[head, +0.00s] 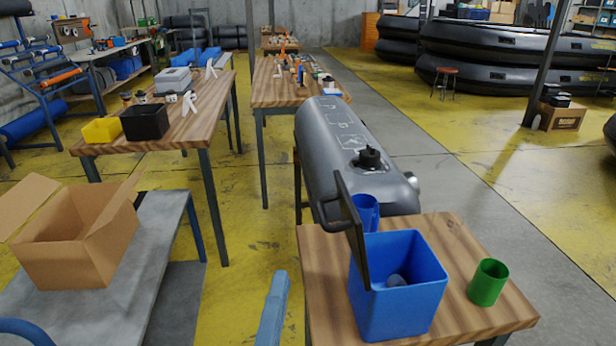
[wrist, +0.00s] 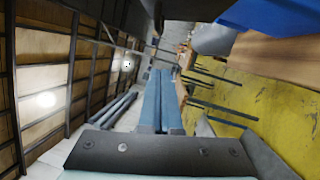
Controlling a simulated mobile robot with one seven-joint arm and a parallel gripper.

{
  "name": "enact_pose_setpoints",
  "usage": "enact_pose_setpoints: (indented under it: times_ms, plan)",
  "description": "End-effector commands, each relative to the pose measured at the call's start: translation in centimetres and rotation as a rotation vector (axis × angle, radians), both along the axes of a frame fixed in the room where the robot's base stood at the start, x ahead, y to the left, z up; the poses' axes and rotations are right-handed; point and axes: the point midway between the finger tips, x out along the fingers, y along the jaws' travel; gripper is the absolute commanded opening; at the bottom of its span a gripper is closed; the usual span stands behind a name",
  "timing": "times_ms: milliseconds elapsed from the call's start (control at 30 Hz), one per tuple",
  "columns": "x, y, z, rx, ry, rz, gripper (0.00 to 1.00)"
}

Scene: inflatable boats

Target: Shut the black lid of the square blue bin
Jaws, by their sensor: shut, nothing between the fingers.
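The square blue bin (head: 400,312) stands on a wooden table in the head view. Its black lid (head: 352,225) is up, standing nearly vertical at the bin's left side, with a dark handle on its outer face. A small grey round thing lies inside the bin. A blue surface, seemingly the bin (wrist: 278,16), shows at the top right of the wrist view. My gripper (wrist: 160,72) has its two blue-grey fingers together with nothing held. In the head view my gripper (head: 279,276) seems to be the blue-grey bar left of the table, apart from the lid.
On the wooden table (head: 318,262), a green cup (head: 489,283) stands right of the bin and a blue cup (head: 366,212) behind it. A grey tank (head: 340,140) lies beyond. A cardboard box (head: 75,245) sits on a bench at left. Floor between bench and table is clear.

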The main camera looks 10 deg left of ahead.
Motion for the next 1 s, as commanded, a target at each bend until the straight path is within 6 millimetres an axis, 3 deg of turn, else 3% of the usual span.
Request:
enact_pose_setpoints:
  times_ms: [33,133,367,567,933,1000]
  plan:
    - [-0.5,0.4,0.7,-0.071,0.025,-0.001,0.00]
    - [-1.2,0.9,0.2,-0.175,0.049,-0.003,0.00]
    - [-1.1,1.2,-0.3,-0.249,0.061,-0.005,0.00]
    - [1.7,1.2,0.1,-0.245,0.060,-0.006,0.00]
    - [8.7,1.3,0.8,-0.242,0.060,-0.007,0.00]
    - [8.7,0.0,1.6,-0.242,0.064,-0.008,0.00]
